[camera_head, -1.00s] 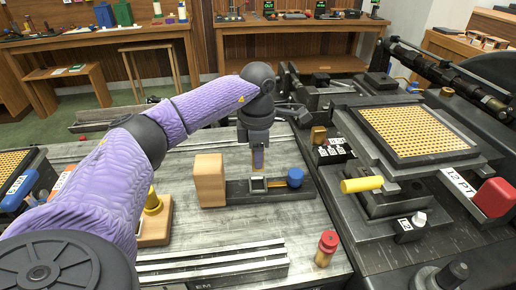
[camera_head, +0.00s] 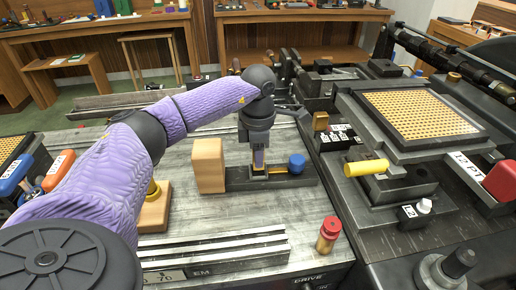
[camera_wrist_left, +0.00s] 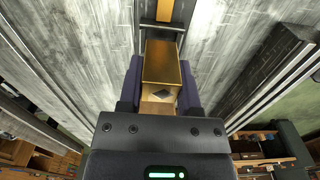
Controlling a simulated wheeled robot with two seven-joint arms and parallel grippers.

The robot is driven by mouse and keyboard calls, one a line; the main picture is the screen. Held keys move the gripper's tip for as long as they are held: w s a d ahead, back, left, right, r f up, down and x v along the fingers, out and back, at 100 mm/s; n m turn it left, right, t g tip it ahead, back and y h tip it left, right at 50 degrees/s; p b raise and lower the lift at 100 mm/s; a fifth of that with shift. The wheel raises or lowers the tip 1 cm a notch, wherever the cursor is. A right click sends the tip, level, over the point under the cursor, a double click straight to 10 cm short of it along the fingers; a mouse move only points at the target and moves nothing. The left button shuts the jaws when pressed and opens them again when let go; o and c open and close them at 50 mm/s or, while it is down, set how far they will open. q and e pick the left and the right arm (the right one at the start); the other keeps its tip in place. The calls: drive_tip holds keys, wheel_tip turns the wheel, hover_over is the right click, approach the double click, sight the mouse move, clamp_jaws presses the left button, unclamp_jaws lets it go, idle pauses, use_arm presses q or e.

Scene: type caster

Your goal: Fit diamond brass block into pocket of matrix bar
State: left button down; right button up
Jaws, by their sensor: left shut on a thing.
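My left gripper (camera_head: 259,163) points down over the dark matrix bar (camera_head: 240,183). It is shut on the brass block (camera_wrist_left: 161,63), which sits between the two purple-grey fingers in the left wrist view. In the head view, the block shows only as a narrow strip between the fingers. The fingertips are at the pocket of the bar, just left of the blue knob (camera_head: 297,163). The fingers and block hide most of the pocket, so I cannot tell whether the block's lower end is inside it. My right gripper is not in view.
A wooden block (camera_head: 208,166) stands close to the left of the gripper. Grey rails (camera_head: 215,249) and a red-capped brass piece (camera_head: 328,234) are in front. The machine with the yellow handle (camera_head: 366,167) is on the right. Bare bench lies between bar and rails.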

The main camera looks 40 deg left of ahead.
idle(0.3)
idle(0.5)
use_arm(q)
drive_tip(key=shift+p, duration=0.4)
idle(0.4)
drive_tip(key=shift+f+b, duration=0.3)
drive_tip(key=shift+f, duration=0.1)
drive_tip(key=shift+f+b, duration=0.5)
drive_tip(key=shift+f, duration=0.35)
